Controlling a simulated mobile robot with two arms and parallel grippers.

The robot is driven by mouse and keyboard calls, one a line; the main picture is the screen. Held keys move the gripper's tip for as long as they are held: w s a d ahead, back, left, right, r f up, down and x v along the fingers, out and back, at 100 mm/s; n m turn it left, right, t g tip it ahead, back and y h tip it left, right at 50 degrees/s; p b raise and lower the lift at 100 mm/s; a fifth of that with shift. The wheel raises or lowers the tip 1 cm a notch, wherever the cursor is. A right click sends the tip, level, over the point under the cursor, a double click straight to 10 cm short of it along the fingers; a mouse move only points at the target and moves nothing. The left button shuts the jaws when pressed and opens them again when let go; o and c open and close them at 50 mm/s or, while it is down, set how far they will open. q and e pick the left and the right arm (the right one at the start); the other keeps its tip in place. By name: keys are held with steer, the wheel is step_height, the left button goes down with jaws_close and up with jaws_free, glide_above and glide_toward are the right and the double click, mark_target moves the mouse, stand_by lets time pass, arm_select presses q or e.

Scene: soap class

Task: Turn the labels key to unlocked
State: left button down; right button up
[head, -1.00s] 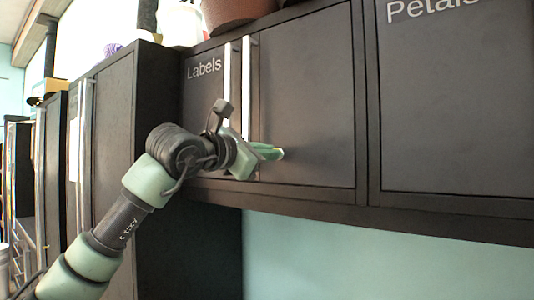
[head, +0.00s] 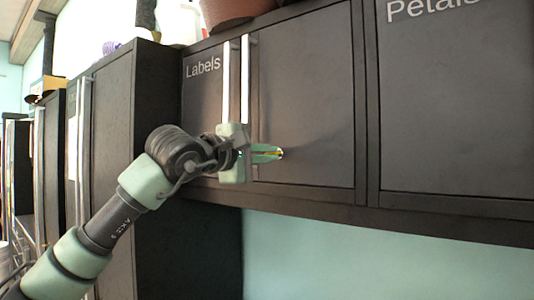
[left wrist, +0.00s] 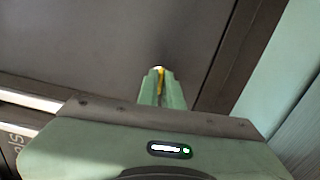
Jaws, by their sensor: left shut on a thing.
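The dark wall cabinet marked "Labels" (head: 305,85) has two doors with upright white handles. My left gripper (head: 281,153) is at the lower left of its right-hand door, fingers pointing at the door face. In the left wrist view, its green fingers (left wrist: 162,76) are shut on a small yellow key (left wrist: 159,71) at the door. Most of the key is hidden between the fingers, so its exact turn angle cannot be told. My right gripper is not in view.
The "Petals" cabinet (head: 460,110) adjoins on the right. A tall dark cabinet (head: 155,225) stands to the left, close to my left arm. A brown pot (head: 225,10) sits on top. Below the cabinets is bare teal wall (head: 360,265).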

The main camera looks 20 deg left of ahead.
arm_select(q)
steer(key=shift+m, duration=0.6)
steer(key=c, duration=1.6)
jaws_free()
steer(key=shift+d, duration=0.1)
steer(key=b+v, duration=0.3)
steer(key=v, duration=0.5)
steer(key=shift+b, duration=0.3)
